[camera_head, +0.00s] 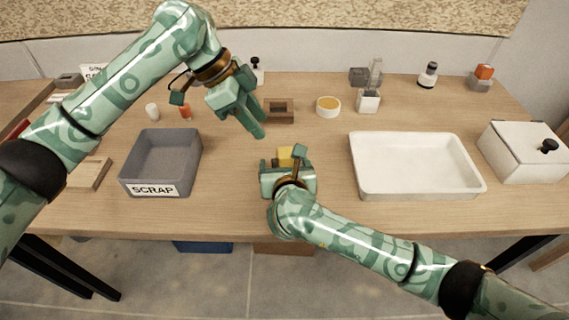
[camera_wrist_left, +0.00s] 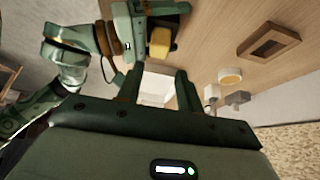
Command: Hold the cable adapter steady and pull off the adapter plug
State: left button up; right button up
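A yellow block-shaped part (camera_head: 285,156) with a dark part beside it, apparently the adapter and its plug, sits at my right gripper (camera_head: 287,163) near the table's front middle. The yellow part also shows in the left wrist view (camera_wrist_left: 160,42), close to the right gripper's fingers. Those fingers lie on either side of it, but whether they grip it is not clear. My left gripper (camera_head: 260,127) is above the table, behind and left of the yellow part. Its two fingers (camera_wrist_left: 160,92) are apart and empty in the left wrist view.
A grey SCRAP bin (camera_head: 124,172) stands left and a white tray (camera_head: 417,193) right. A white box with a black knob (camera_head: 522,155) is far right.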

aim_at(285, 151)
jog(key=shift+w, duration=0.15)
jog(key=c, duration=1.2)
pick_arm(q)
jog(key=o, duration=0.3)
jog(key=shift+d+f+n, duration=0.1)
jog(key=shift+d+n, duration=0.3)
jog(key=shift+n, duration=0.2)
jog(key=d+n+y, duration=0.1)
jog(key=n, duration=0.2)
jog(key=d+n+y, duration=0.1)
jog(key=n, duration=0.2)
jog(key=d+n+y, duration=0.1)
jog(key=d+n, duration=0.1)
jog(key=n, duration=0.1)
jog(key=shift+f, duration=0.4)
jog(key=n, duration=0.1)
jog(key=n+y, duration=0.1)
jog(key=n, duration=0.2)
jog(key=shift+s+d+f+n, duration=0.1)
jog(key=shift+d+f+n, duration=0.15)
jog(key=shift+d+n, duration=0.15)
jog(key=n+y, duration=0.1)
jog(key=n, duration=0.2)
jog(key=shift+d+f+n+y, duration=0.1)
jog(key=shift+n+y, duration=0.2)
jog(key=shift+n, duration=0.1)
jog(key=shift+f, duration=4)
